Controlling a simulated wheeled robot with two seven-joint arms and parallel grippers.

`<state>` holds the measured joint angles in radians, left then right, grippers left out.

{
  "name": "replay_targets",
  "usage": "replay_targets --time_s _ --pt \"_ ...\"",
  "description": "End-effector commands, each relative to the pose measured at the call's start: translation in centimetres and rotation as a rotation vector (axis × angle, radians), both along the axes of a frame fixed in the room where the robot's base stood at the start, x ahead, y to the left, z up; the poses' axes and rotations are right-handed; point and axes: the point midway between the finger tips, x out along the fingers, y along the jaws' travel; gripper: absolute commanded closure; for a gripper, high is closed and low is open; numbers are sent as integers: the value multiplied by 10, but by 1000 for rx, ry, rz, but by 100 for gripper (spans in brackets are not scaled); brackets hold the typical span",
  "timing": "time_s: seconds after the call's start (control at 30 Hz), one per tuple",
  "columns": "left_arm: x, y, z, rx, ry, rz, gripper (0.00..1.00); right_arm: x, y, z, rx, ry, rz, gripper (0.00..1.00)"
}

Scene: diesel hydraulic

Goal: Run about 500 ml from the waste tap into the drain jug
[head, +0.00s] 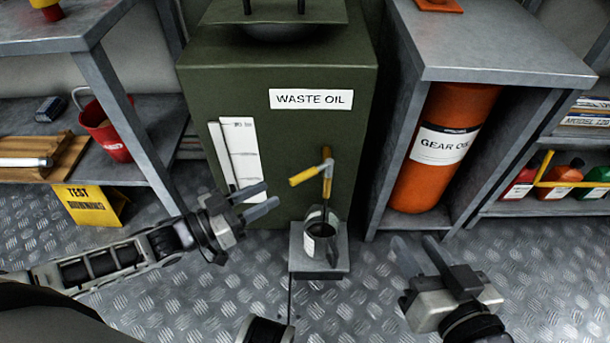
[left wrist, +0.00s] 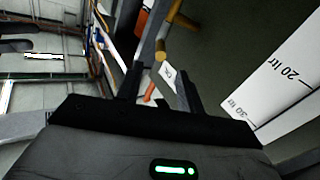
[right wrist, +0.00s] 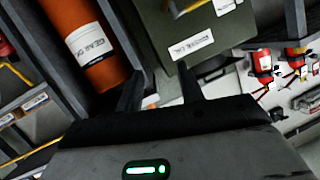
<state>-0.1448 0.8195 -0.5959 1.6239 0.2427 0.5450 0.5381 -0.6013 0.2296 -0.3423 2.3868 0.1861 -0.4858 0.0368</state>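The green waste oil tank (head: 320,125) stands in the middle of the head view. Its tap (head: 327,185) has a yellow handle (head: 308,175) pointing left. A dark, narrow vertical line runs below the tap; I cannot tell whether it is spout or oil. The drain jug (head: 309,246), clear with a white label and dark inside, stands upright on a small grey stand under the tap. Its fill level is unreadable. My left gripper (head: 272,193) is open and empty, left of the handle and apart from it. My right gripper (head: 413,240) is open and empty, right of the jug.
A white scale plate (head: 240,150) is on the tank front. The jug stand (head: 308,266) sits on the chequered floor. An orange gear oil drum (head: 425,180) stands in a grey shelf at right. A red bucket (head: 103,130) and yellow sign (head: 88,205) are at left.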

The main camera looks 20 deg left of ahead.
Motion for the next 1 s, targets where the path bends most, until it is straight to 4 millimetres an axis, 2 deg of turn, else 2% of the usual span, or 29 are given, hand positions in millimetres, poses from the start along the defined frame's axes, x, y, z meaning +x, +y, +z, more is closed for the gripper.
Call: replay_targets --time_s 0.2,0.43,0.6,0.93,1.0 --pt "39 -32 -2 0 -5 0 62 2 4 0 66 -11 2 62" --pt "68 -57 -1 0 -3 0 62 3 7 1 123 -14 5 62" --pt "78 -66 -1 2 -1 0 62 2 8 3 144 -14 8 62" --pt "80 -67 0 2 1 1 62 3 9 10 158 -26 7 62" --pt "79 -67 0 2 1 1 82 3 9 10 158 -26 7 62"
